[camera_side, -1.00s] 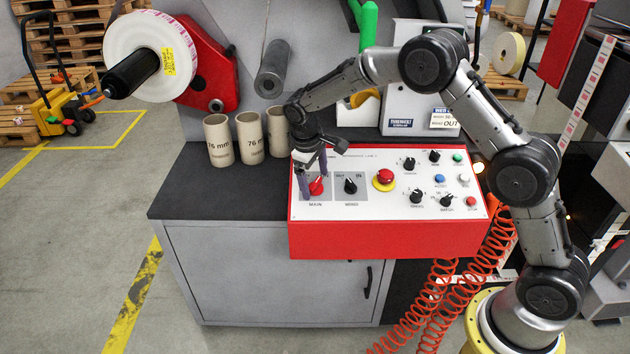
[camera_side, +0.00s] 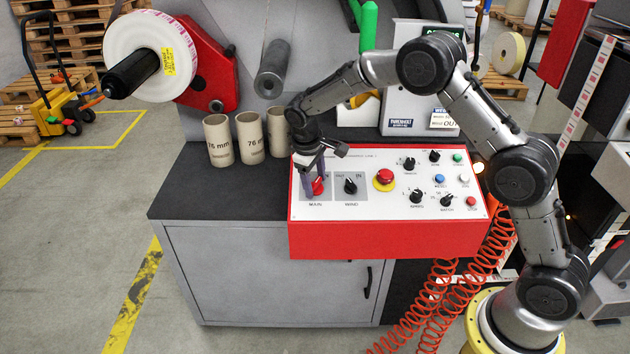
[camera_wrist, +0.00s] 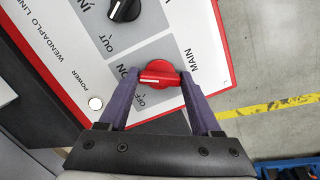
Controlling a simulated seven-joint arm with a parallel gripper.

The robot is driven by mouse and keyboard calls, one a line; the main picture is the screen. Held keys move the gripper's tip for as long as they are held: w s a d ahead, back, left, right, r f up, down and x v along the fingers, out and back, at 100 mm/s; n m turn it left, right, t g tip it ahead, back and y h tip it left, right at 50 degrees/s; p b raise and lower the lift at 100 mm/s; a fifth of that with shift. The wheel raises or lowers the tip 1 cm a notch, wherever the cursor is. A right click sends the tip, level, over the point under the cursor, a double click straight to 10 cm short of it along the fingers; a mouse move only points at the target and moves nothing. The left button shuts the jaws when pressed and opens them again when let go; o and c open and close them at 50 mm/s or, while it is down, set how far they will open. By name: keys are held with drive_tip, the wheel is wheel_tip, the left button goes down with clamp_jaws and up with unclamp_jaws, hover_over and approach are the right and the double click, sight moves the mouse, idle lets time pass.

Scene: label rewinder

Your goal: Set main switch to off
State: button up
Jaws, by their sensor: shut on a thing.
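The main switch is a red knob with a raised bar handle (camera_wrist: 159,79) on the white panel face. It also shows in the side view (camera_side: 318,188), above the MAIN label and partly hidden by a finger. My gripper (camera_wrist: 158,77) has its two purple fingers shut on the bar, one at each end. In the side view my gripper (camera_side: 317,182) is down at the panel's left end. The ON and OFF marks show beside the knob in the wrist view. The bar's left end lies near the ON mark; its exact setting is hard to tell.
The black wind knob (camera_side: 350,186) sits just right of the main switch. A red emergency button (camera_side: 385,177) and several small knobs and buttons fill the panel's right. Cardboard cores (camera_side: 219,141) stand behind the panel's left end.

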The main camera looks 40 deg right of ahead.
drive_tip(key=shift+n, duration=0.3)
drive_tip(key=n, duration=0.5)
drive_tip(key=shift+n+t+h, duration=0.3)
drive_tip(key=shift+h, duration=0.1)
drive_tip(key=n, duration=0.5)
drive_tip(key=shift+n+t, duration=0.3)
drive_tip(key=o, duration=1.4)
drive_tip(key=shift+r, duration=0.1)
drive_tip(key=v, duration=1.3)
drive_tip(key=shift+s+a+r, duration=0.15)
drive_tip(key=shift+a+r, duration=0.1)
drive_tip(key=shift+a, duration=0.15)
